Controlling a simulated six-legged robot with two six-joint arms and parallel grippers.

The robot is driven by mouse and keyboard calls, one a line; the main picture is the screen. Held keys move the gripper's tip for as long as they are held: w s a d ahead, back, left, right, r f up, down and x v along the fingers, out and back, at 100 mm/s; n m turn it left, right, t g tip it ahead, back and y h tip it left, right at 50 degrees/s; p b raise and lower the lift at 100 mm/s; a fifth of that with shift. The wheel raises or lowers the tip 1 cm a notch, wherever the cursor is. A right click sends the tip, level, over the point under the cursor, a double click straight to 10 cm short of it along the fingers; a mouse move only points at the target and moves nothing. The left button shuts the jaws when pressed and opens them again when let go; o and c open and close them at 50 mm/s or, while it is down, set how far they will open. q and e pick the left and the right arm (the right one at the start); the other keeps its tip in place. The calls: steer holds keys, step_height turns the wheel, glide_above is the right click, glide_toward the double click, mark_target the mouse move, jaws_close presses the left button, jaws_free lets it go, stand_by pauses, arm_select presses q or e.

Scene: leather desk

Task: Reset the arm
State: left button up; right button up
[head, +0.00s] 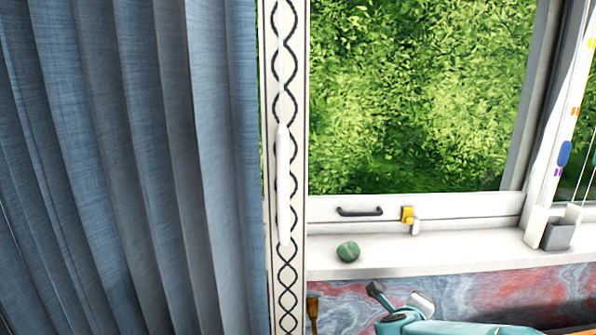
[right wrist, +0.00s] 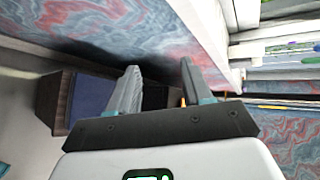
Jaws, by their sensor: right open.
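In the right wrist view, my right gripper (right wrist: 159,70) is open, with its two grey fingers apart and nothing between them. Its fingers point toward a dark gap beside a red-and-blue marbled surface. A teal shape with grey and white parts shows at the bottom right of the head view, cut off by the frame; I cannot tell whether it is part of my arm. My left gripper is not in view.
In the head view, a blue curtain (head: 120,160) hangs at left beside a patterned white strip (head: 289,80). A green striped ball (head: 348,251) and a grey cup (head: 558,234) sit on the white windowsill (head: 450,252). A dark blue box-like thing (right wrist: 90,100) is left of my right gripper.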

steer(key=s+f+n+g+y+p, duration=0.1)
steer(key=s+f+n+p, duration=0.15)
steer(key=f, duration=0.35)
steer(key=s+a+f+n+g+y+p, duration=0.1)
steer(key=s+f+n+y, duration=0.1)
steer(key=s+f+n, duration=0.3)
steer(key=s+f+n+g+y+p, duration=0.1)
steer(key=s+f+n+p, duration=0.15)
steer(key=f, duration=0.55)
steer(key=s+a+f+n+g+y, duration=0.3)
steer(key=s+a+n, duration=0.3)
steer(key=s, duration=0.5)
steer(key=s+a+f+n+g+y, duration=0.3)
steer(key=s+a+n, duration=0.3)
steer(key=s+n, duration=0.3)
steer(key=shift+s+a+f+n+g+y, duration=0.15)
steer(key=shift+s+a+n+g+y, duration=0.25)
steer(key=shift+s, duration=0.85)
